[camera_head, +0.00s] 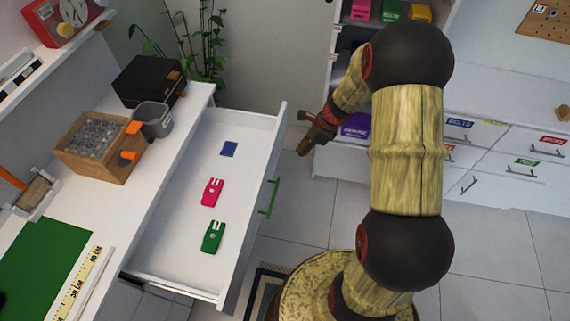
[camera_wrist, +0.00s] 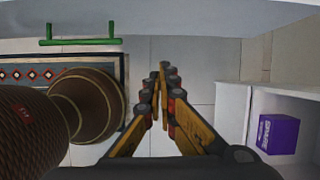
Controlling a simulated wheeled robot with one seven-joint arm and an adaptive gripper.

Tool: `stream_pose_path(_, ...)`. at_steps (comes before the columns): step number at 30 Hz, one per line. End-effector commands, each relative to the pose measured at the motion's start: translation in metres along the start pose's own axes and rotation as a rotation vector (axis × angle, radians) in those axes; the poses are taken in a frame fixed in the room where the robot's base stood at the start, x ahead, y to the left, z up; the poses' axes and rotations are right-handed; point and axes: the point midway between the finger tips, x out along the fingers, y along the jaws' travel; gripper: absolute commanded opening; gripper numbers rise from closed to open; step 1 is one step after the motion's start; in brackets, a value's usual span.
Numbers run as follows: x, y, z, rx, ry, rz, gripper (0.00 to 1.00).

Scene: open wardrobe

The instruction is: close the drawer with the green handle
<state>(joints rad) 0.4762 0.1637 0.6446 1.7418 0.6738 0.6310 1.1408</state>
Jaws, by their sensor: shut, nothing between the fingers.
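The drawer (camera_head: 178,249) under the white desk at left stands pulled out. Its green handle (camera_head: 271,198) is on the front panel, facing right. Inside the drawer lie a blue item (camera_head: 229,149), a pink item (camera_head: 212,192) and a green item (camera_head: 213,236). My gripper (camera_head: 304,149) is shut and empty, to the right of the drawer front near its far end, apart from it. In the wrist view the green handle (camera_wrist: 80,41) shows at upper left, and my gripper's fingertips (camera_wrist: 160,70) are together, to the right of the handle and not touching it.
A wooden box (camera_head: 95,150), a grey cup (camera_head: 153,119) and a black box (camera_head: 148,80) stand on the desk. A shelf unit with a purple box (camera_wrist: 278,134) is at right. A patterned rug (camera_wrist: 60,70) lies on the tiled floor. A plant (camera_head: 190,50) stands behind.

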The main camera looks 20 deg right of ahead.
Motion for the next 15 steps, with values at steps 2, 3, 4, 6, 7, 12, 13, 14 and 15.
stream_pose_path(2, 0.001, -0.001, -0.001, 0.041, 0.002, -0.003, 0.00)
stream_pose_path(3, 0.002, -0.001, -0.001, 0.053, 0.003, -0.003, 0.00)
stream_pose_path(4, 0.003, 0.000, -0.001, 0.059, 0.003, -0.003, 0.00)
stream_pose_path(6, 0.009, 0.000, -0.001, 0.063, 0.003, -0.002, 0.00)
stream_pose_path(7, 0.012, 0.000, -0.001, 0.062, 0.003, -0.001, 0.00)
stream_pose_path(12, 0.042, 0.001, -0.002, 0.059, 0.003, 0.001, 0.00)
stream_pose_path(13, 0.048, 0.001, -0.002, 0.059, 0.003, 0.000, 0.00)
stream_pose_path(14, 0.054, 0.001, -0.002, 0.058, 0.004, 0.001, 0.00)
stream_pose_path(15, 0.062, 0.001, -0.002, 0.057, 0.004, 0.001, 0.00)
